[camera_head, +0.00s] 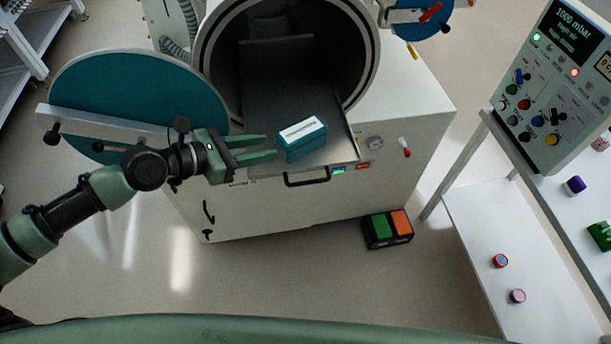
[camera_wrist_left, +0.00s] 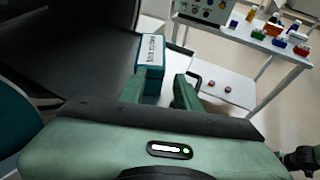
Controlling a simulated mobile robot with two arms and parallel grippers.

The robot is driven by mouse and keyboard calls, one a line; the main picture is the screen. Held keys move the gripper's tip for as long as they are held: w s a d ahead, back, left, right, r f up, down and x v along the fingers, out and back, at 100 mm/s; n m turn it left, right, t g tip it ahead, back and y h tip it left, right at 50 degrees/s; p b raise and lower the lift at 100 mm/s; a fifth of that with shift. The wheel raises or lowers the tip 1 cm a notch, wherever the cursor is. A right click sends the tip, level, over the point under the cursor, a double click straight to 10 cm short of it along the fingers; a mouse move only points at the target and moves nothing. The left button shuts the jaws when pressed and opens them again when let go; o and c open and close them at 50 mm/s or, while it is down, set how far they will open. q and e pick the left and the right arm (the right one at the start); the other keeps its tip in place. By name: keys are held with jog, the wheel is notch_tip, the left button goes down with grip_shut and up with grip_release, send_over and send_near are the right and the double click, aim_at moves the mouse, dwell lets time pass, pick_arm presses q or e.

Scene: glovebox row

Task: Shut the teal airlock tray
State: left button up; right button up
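The airlock tray (camera_head: 342,151) sticks out of the round chamber opening, with a black handle (camera_head: 307,181) on its front edge. A teal box with a white label (camera_head: 303,140) sits on the tray near its front; it also shows in the left wrist view (camera_wrist_left: 151,54). My left gripper (camera_head: 270,147) is open, its fingers pointing right, just left of the box and above the tray's front left part. In the left wrist view the gripper (camera_wrist_left: 167,84) has a gap between its fingers, and the box lies beyond the left finger. I cannot tell whether they touch. My right gripper is not in view.
The round teal chamber door (camera_head: 145,85) stands open at the left, close behind my left arm. A control panel (camera_head: 555,85) stands on a white table at the right. A green and orange pedal (camera_head: 388,228) is on the floor. The floor before the airlock is clear.

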pick_arm(q)
jog(key=s+d+f+m, duration=0.1)
jog(key=m, duration=0.1)
jog(key=s+d+f+m, duration=0.2)
jog(key=m, duration=0.1)
jog(key=s+d+f+m+g, duration=0.1)
jog(key=f+m, duration=0.1)
jog(key=m, duration=0.1)
jog(key=shift+s+d+b, duration=0.25)
jog(key=shift+s+b, duration=0.05)
jog(key=shift+b, duration=0.1)
grip_shut()
jog(key=s+d+f+m+y, duration=0.15)
jog(key=s+f+m, duration=0.3)
jog(key=m, duration=0.45)
jog(key=w+a+f+m+t+y+b, duration=0.1)
jog(key=w+a+f+m+t+b, duration=0.2)
jog(key=a+f+m+b, duration=0.7)
jog(key=w+d+f+m+t+b, duration=0.1)
jog(key=w+m+t+b, duration=0.3)
jog(key=m, duration=1.3)
jog(key=s+d+r+m+g+h+b, duration=0.5)
jog(key=s+d+r+m+h, duration=0.35)
jog(key=s+m, duration=0.35)
jog(key=w+d+r+m+p, duration=0.1)
jog(key=w+d+r+p, duration=0.1)
jog(key=w+d+p, duration=0.2)
jog(key=shift+w+d+y+p, duration=0.35)
jog(key=shift+w+d, duration=1.1)
jog(key=shift+w, duration=1.6)
